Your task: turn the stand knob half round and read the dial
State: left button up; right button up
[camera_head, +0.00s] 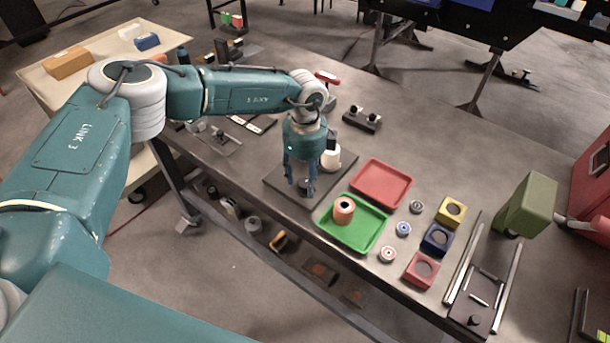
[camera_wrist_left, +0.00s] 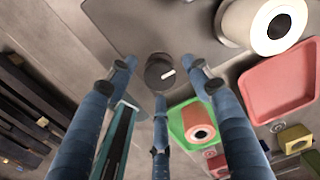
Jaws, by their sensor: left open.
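My left gripper (camera_head: 302,190) points down over a dark base plate (camera_head: 278,181) at the front edge of the bench, its fingers spread and empty. In the left wrist view the dark round stand knob (camera_wrist_left: 160,72) shows between the open fingers, with a white mark on its top pointing toward the right. Contact with the fingers cannot be told. A white cylinder with a dark round centre (camera_wrist_left: 268,24) stands beside the knob, and it shows right of the gripper in the head view (camera_head: 332,158). No readable dial shows. My right gripper is out of view.
A green tray (camera_head: 368,245) holding an orange cylinder (camera_head: 344,211) sits close to the right of the gripper, with a red tray (camera_head: 381,184) behind it. Small discs and coloured blocks (camera_head: 421,270) lie farther right. A dark two-knob block (camera_head: 362,119) stands behind.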

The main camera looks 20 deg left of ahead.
pick_arm(q)
jog(key=c, duration=1.2)
jog(key=shift+o, duration=0.2)
